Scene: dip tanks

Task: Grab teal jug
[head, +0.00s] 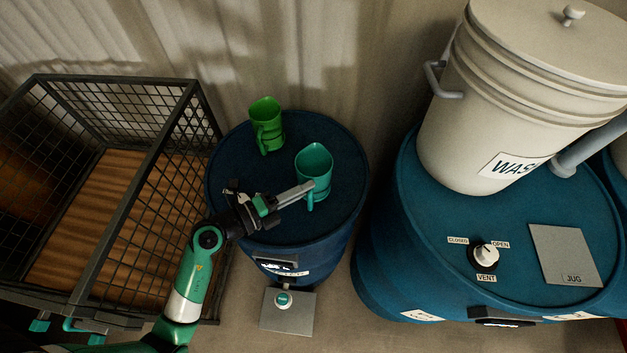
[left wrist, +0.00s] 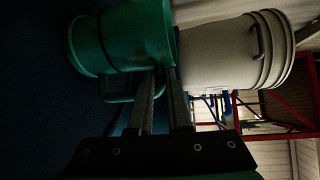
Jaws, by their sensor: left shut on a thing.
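The teal jug (head: 315,163) stands upright on top of a blue drum (head: 245,205), right of a green jug (head: 266,125). My left gripper (head: 309,187) reaches the teal jug from the front left, with its fingers at the jug's handle (head: 310,201). In the left wrist view, the two fingers (left wrist: 162,78) run up to the jug (left wrist: 122,38) and are shut on its handle. How much of the handle lies between the fingertips is partly hidden. My right gripper is not in view.
A wire cage (head: 135,200) stands left of the drum. A wider blue drum (head: 400,240) at right bears a white lidded bucket (head: 470,120), a vent knob (head: 485,254) and a grey plate labelled JUG (head: 562,250). A button box (head: 284,318) sits in front.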

